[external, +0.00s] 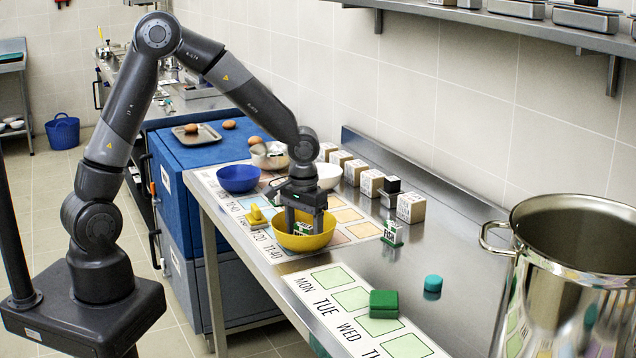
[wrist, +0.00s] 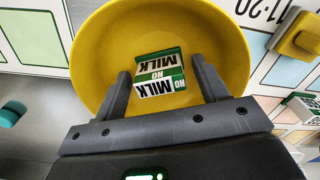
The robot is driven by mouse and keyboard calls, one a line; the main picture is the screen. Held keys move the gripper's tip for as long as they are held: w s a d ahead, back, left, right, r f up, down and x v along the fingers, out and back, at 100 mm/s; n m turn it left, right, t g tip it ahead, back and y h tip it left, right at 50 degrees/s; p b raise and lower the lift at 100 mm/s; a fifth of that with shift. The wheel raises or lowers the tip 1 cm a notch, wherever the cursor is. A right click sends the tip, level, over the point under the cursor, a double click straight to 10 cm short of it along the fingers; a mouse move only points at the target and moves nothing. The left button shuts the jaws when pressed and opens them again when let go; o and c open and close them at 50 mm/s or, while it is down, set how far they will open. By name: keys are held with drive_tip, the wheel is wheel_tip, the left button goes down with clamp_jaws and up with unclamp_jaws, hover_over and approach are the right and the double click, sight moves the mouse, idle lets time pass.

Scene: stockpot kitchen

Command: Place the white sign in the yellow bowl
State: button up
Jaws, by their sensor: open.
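The yellow bowl (external: 305,243) stands on the steel counter over a printed mat, and it fills the upper middle of the wrist view (wrist: 95,60). A white sign with green bands and "NO MILK" lettering (wrist: 160,80) is inside the bowl, seen between my fingers. It shows partly in the external view (external: 302,229). My gripper (external: 304,226) points down into the bowl with its fingers open, one on each side of the sign (wrist: 163,80). I cannot tell whether the sign touches the bowl's bottom.
Another white-green sign (external: 392,234) stands right of the bowl. A yellow block (external: 256,217), blue bowl (external: 238,179) and white bowl (external: 328,175) are close by. A green block (external: 384,304) and teal piece (external: 433,284) lie nearer. A large pot (external: 570,280) stands at right.

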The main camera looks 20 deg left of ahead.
sight(304, 225)
drive_tip(key=shift+r, duration=0.1)
wheel_tip(304, 225, up, 12)
drive_tip(key=w+a+r+n+t, duration=0.15)
drive_tip(key=a+r, duration=0.25)
drive_tip(key=a, duration=0.6)
drive_tip(key=w+a+r+n+t, duration=0.1)
drive_tip(key=w+a+r, duration=0.15)
drive_tip(key=a, duration=0.75)
drive_tip(key=s+a+r+n+t, duration=0.1)
drive_tip(key=s+a, duration=0.3)
drive_tip(key=a, duration=0.5)
drive_tip(key=s+a+r+n+t, duration=0.1)
drive_tip(key=s+a, duration=0.3)
drive_tip(key=a, duration=0.6)
drive_tip(key=shift+s+a+r+t, duration=0.25)
drive_tip(key=shift+s+t, duration=0.15)
drive_tip(key=shift+t, duration=0.15)
